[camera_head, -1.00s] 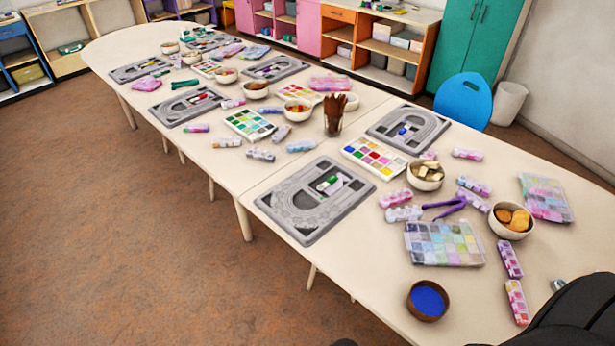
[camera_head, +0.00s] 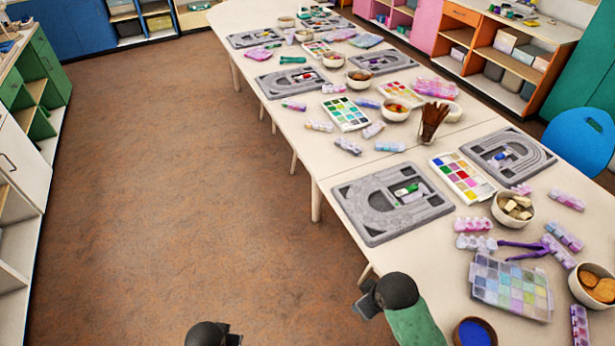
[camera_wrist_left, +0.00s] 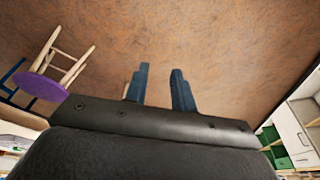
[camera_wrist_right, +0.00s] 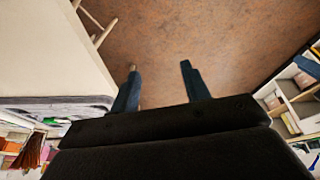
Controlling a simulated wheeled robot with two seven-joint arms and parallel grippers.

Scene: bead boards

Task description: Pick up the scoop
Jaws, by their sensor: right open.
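I cannot make out a scoop for certain in any view. A purple V-shaped tool (camera_head: 527,250), like tongs or pliers, lies on the right part of the table behind a clear bead box (camera_head: 510,287). A small green tool (camera_head: 293,60) lies far off between bead boards. My right gripper (camera_head: 366,304) is beside the table's near edge, left of the bowl of blue beads (camera_head: 457,330); its fingers are apart and empty in the right wrist view (camera_wrist_right: 160,85). My left gripper (camera_head: 234,340) is over bare floor, its fingers apart and empty in the left wrist view (camera_wrist_left: 157,85).
The long cream table (camera_head: 330,178) carries grey bead boards (camera_head: 365,228), paint-like bead trays, bead tubes and bowls. The floor (camera_head: 170,190) to the left is clear. A purple-seated stool (camera_wrist_left: 40,87) shows in the left wrist view.

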